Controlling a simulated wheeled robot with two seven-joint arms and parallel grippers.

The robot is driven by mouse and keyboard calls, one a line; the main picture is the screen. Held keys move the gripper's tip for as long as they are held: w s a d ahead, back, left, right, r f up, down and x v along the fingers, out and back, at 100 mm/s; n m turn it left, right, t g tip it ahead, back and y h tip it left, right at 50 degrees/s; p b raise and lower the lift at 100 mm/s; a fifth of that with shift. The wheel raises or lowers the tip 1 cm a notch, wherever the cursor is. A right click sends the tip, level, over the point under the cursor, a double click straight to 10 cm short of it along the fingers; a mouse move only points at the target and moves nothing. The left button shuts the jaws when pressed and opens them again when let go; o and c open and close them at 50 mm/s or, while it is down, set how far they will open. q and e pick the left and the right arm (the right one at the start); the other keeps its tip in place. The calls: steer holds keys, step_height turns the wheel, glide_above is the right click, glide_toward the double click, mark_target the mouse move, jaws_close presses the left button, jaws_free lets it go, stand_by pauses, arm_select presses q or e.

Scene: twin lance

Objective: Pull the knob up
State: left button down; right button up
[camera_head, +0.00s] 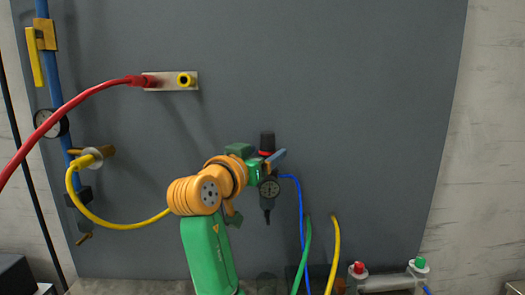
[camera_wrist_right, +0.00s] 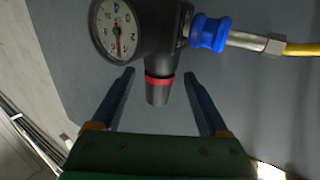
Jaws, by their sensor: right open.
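The knob (camera_head: 267,141) is a black cap with a red ring under it, on top of a dark regulator with a round gauge (camera_head: 269,188). In the wrist view the knob (camera_wrist_right: 157,95) points down the picture, with its red ring and the gauge (camera_wrist_right: 117,28) above it. My right gripper (camera_head: 272,158) is at the knob in the head view. In the wrist view its two blue fingers (camera_wrist_right: 159,75) are open, one on each side of the knob, with gaps showing on both sides. My left gripper is not in view.
A grey panel (camera_head: 350,90) stands behind the regulator. Blue, green and yellow hoses (camera_head: 335,250) run below and right of it. A red hose (camera_head: 85,95) ends at a metal plate (camera_head: 160,86) on the upper left. The panel's right side is clear.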

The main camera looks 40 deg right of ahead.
steer(key=shift+s+a, duration=0.1)
steer(key=shift+a, duration=0.1)
steer(key=c, duration=0.6)
jaws_close()
steer(key=shift+r, duration=0.1)
stand_by(0.4)
